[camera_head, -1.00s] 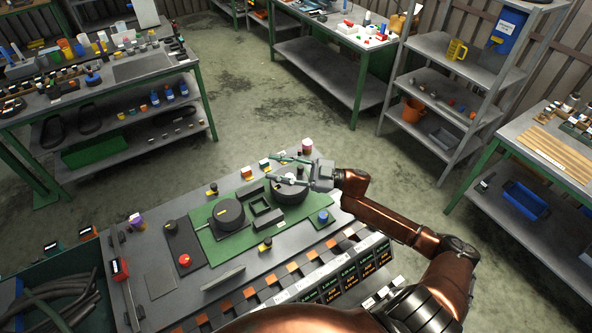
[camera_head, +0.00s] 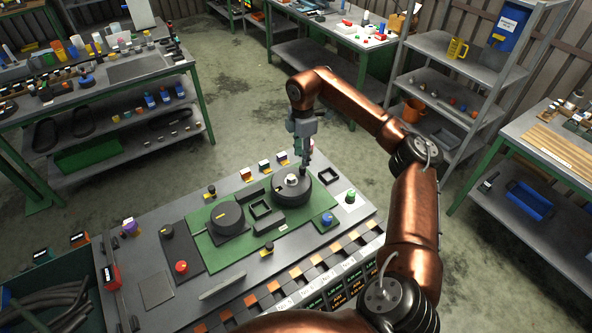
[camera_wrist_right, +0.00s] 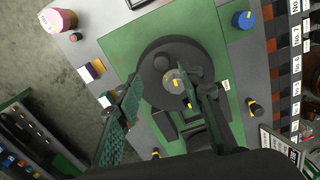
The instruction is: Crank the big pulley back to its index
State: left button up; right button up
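The big pulley (camera_head: 291,189) is a dark round disc with a pale hub, at the right of the green plate (camera_head: 206,250). In the right wrist view the disc (camera_wrist_right: 187,48) carries a dark round knob (camera_wrist_right: 161,62) off its centre, and a metal hub (camera_wrist_right: 172,80) with a yellow mark. My right gripper (camera_head: 306,170) points down at the disc's far right edge. In the wrist view its fingers (camera_wrist_right: 172,75) are apart, with the knob and hub showing between them; contact cannot be told. My left gripper is not in view.
A second dark pulley (camera_head: 227,216) sits to the left on the plate. A red button (camera_head: 181,267) is at the left. Small blocks (camera_head: 264,166) line the far edge.

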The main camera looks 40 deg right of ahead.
aim_at(302, 168)
notch_tip(302, 168, down, 7)
jog(key=shift+s+d+r, duration=0.1)
jog(key=shift+c, duration=0.4)
grip_shut()
jog(key=shift+r, duration=0.1)
dwell(0.4)
